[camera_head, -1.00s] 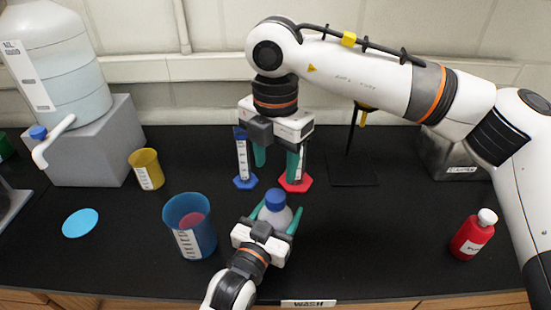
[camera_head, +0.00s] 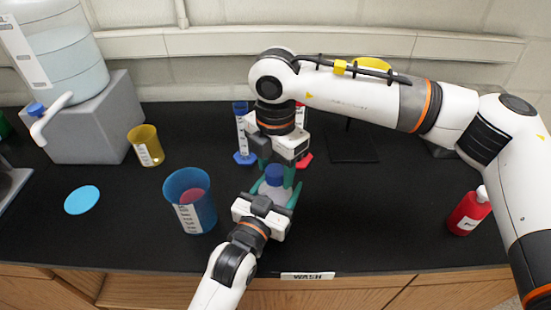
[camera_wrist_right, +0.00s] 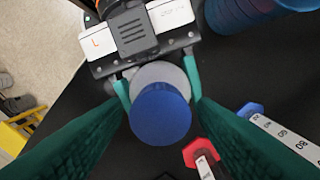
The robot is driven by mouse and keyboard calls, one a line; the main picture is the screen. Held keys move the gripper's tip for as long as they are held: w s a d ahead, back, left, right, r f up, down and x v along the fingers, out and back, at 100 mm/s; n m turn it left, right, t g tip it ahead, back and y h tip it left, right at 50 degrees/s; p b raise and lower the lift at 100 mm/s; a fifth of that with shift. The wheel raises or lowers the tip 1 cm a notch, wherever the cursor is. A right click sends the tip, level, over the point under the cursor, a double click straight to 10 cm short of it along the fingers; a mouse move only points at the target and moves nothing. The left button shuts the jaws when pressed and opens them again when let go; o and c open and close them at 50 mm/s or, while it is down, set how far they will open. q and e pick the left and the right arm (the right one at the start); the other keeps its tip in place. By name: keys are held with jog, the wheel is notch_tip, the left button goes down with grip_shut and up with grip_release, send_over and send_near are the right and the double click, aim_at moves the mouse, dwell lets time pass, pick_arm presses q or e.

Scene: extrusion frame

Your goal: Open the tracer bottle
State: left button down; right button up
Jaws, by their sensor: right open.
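The tracer bottle, a pale bottle with a blue cap (camera_head: 274,174), stands near the front middle of the bench in the head view. Its cap (camera_wrist_right: 160,112) fills the middle of the right wrist view and is on the bottle. My left gripper (camera_head: 275,191) has its teal fingers on both sides of the bottle body and looks shut on it. My right gripper (camera_head: 277,172) points down from above, open, with its fingers spread to either side of the cap. In the right wrist view a gap shows between each finger and the cap.
A blue beaker (camera_head: 181,187) stands left of the bottle. Behind are a blue-based cylinder (camera_head: 242,135) and a red-based one (camera_head: 305,158), partly hidden by my right arm.

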jog(key=shift+c, duration=0.5)
jog(key=c, duration=0.9)
